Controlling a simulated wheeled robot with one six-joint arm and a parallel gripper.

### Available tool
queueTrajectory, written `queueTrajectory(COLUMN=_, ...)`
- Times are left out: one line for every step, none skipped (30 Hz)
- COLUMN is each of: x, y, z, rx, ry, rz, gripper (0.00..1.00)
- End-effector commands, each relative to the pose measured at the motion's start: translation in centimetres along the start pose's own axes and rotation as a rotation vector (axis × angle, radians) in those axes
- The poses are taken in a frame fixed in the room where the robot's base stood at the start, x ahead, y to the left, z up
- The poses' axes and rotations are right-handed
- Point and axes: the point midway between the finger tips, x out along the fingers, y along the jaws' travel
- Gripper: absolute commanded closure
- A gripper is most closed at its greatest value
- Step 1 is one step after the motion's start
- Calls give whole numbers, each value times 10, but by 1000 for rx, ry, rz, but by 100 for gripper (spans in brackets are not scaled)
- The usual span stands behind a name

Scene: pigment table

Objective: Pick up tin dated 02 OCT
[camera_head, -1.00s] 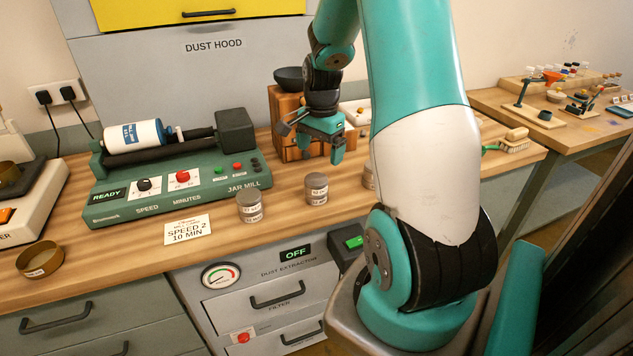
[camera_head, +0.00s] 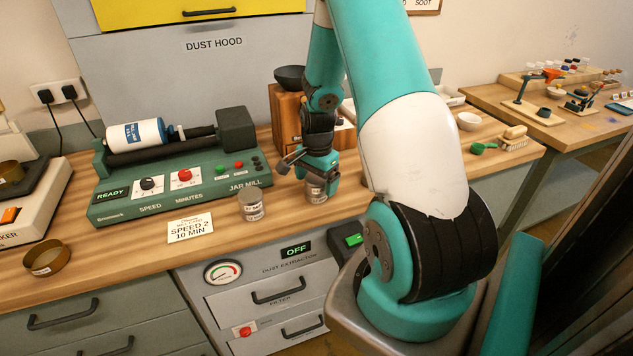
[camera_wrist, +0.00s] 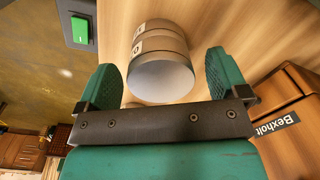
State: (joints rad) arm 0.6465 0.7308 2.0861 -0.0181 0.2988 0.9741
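A grey tin (camera_head: 316,188) with a white label stands on the bench, and my gripper (camera_head: 318,182) is lowered around its top. In the wrist view this tin (camera_wrist: 161,75) lies between the two spread fingers of my gripper (camera_wrist: 166,80), with a visible gap on each side. Its label is partly in view but too small to read. Another grey tin (camera_head: 251,205) with a label stands to the left, near the bench's front edge; its date is not legible. A third tin seen earlier is hidden behind my arm.
The jar mill (camera_head: 180,165) stands at the left, with a speed card (camera_head: 190,229) in front of it. A wooden cabinet (camera_head: 287,118) is behind my gripper. A brass ring-shaped dish (camera_head: 47,260) sits at far left. A brush (camera_head: 513,142) lies at right.

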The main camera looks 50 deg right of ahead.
Motion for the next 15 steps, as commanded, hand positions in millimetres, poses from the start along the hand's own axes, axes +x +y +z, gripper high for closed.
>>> queueTrajectory(x=0, y=0, z=0, rx=0, ry=0, rz=0, gripper=17)
queueTrajectory(x=0, y=0, z=0, rx=0, ry=0, rz=0, gripper=24)
queueTrajectory(x=0, y=0, z=0, rx=0, ry=0, rz=0, gripper=33)
queueTrajectory(x=0, y=0, z=0, rx=0, ry=0, rz=0, gripper=40)
queueTrajectory(x=0, y=0, z=0, rx=0, ry=0, rz=0, gripper=47)
queueTrajectory(x=0, y=0, z=0, rx=0, ry=0, rz=0, gripper=56)
queueTrajectory(x=0, y=0, z=0, rx=0, ry=0, rz=0, gripper=62)
queueTrajectory(x=0, y=0, z=0, rx=0, ry=0, rz=0, gripper=62)
queueTrajectory(x=0, y=0, z=0, rx=0, ry=0, rz=0, gripper=62)
queueTrajectory(x=0, y=0, z=0, rx=0, ry=0, rz=0, gripper=62)
queueTrajectory(x=0, y=0, z=0, rx=0, ry=0, rz=0, gripper=62)
queueTrajectory(x=0, y=0, z=0, rx=0, ry=0, rz=0, gripper=63)
queueTrajectory(x=0, y=0, z=0, rx=0, ry=0, rz=0, gripper=63)
queueTrajectory(x=0, y=0, z=0, rx=0, ry=0, rz=0, gripper=63)
queueTrajectory(x=-1, y=0, z=0, rx=0, ry=0, rz=0, gripper=63)
